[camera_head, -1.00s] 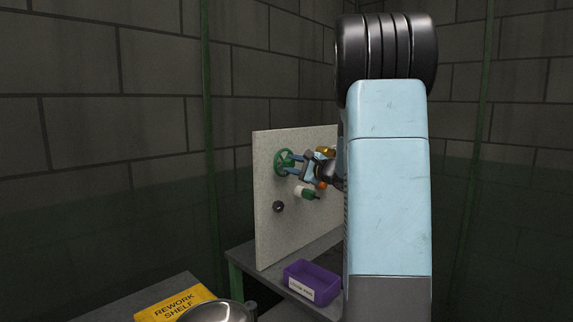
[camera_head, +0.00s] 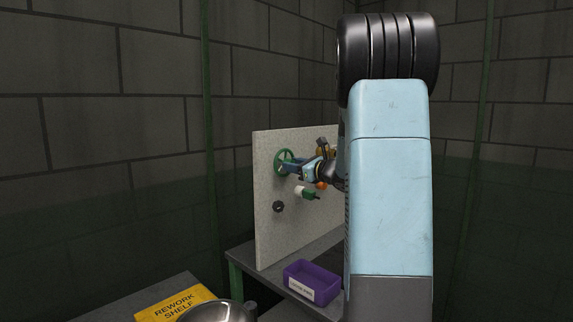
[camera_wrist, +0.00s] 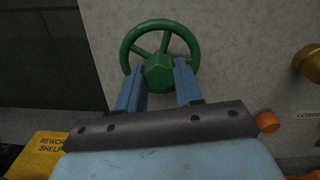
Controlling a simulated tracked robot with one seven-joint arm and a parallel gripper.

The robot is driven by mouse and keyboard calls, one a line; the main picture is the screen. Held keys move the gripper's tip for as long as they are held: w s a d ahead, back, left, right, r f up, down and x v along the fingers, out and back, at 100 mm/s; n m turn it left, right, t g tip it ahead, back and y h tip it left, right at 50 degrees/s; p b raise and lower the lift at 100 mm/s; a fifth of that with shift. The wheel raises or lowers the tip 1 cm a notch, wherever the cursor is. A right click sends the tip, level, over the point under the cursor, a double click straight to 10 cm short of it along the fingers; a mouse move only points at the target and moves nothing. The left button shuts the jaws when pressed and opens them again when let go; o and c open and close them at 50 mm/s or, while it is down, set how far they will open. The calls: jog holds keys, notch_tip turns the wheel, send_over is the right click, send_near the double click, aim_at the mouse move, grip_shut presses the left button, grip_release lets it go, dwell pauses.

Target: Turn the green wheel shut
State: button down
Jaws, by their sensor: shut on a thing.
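The green wheel (camera_head: 281,163) is mounted on the upright grey panel (camera_head: 264,225) and shows as a spoked ring with a hub. In the wrist view the green wheel (camera_wrist: 160,48) is at the top centre, with its faceted hub between my blue fingers. My gripper (camera_head: 293,163) reaches the wheel from the right. In the wrist view my gripper (camera_wrist: 159,76) is shut on the hub, with one finger on each side. The lower part of the rim is hidden behind the hub and fingers.
A brass knob (camera_wrist: 309,62) and an orange knob (camera_wrist: 267,121) are on the panel right of the wheel. A white-and-green fitting (camera_head: 306,192) and a dark round knob (camera_head: 278,207) sit below. A purple bin (camera_head: 312,282) stands on the bench. A yellow rework shelf sign (camera_head: 172,303) is at lower left.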

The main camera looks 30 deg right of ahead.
jog(key=m, duration=0.7)
jog(key=c, duration=0.7)
grip_release()
jog(key=shift+v, duration=2.5)
